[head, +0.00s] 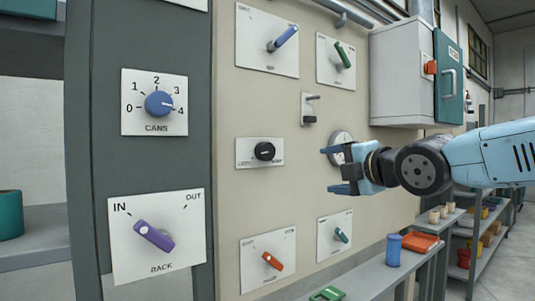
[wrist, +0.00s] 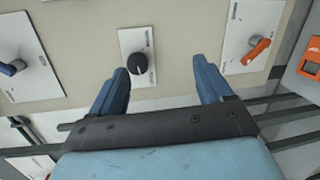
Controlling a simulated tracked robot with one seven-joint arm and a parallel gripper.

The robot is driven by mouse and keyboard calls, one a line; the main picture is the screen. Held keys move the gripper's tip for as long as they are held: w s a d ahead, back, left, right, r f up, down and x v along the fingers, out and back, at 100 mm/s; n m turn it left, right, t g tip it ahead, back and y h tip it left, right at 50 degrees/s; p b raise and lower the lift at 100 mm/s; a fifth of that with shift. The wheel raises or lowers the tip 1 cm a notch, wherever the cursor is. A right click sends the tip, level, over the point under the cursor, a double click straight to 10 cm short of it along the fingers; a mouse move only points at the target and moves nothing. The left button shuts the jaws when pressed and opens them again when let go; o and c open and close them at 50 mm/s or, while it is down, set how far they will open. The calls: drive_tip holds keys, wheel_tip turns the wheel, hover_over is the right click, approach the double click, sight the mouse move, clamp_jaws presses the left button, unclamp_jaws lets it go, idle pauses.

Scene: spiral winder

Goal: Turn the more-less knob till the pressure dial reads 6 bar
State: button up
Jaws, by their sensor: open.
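The more-less knob (head: 264,151) is a round black knob on a small white plate, mid-panel in the head view. The plate's lettering is too small to read surely. In the wrist view the knob (wrist: 137,63) shows ahead of the jaws, closer to the left finger. My gripper (head: 335,170) is open and empty, to the right of the knob and apart from it in the head view; its two blue fingers also show in the wrist view (wrist: 162,70). The round pressure dial (head: 341,136) is partly hidden behind my gripper, and its reading cannot be told.
A blue handle (head: 284,38) and a green handle (head: 343,56) sit above. An orange handle (head: 271,261) and a teal handle (head: 341,235) sit below. A small metal lever (head: 309,108) sticks out near the dial. A grey cabinet (head: 401,72) juts out at upper right.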

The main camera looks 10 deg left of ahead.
sight(269, 154)
drive_tip(key=a+r+n+y, duration=0.3)
drive_tip(key=a+n, duration=0.2)
drive_tip(key=a, duration=0.1)
drive_tip(key=shift+g, duration=0.3)
drive_tip(key=shift+s+a+x, duration=0.1)
drive_tip(key=shift+x, duration=3.15)
drive_tip(key=shift+s+a+x, duration=0.1)
drive_tip(key=shift+s+x, duration=0.05)
drive_tip(key=shift+x, duration=3.1)
drive_tip(key=shift+w, duration=0.1)
drive_tip(key=shift+c, duration=0.4)
drive_tip(key=c, duration=0.9)
drive_tip(key=shift+a, duration=0.1)
drive_tip(key=shift+c, duration=0.3)
drive_tip(key=shift+f, duration=0.1)
drive_tip(key=shift+f+m, duration=0.1)
drive_tip(key=shift+m, duration=0.2)
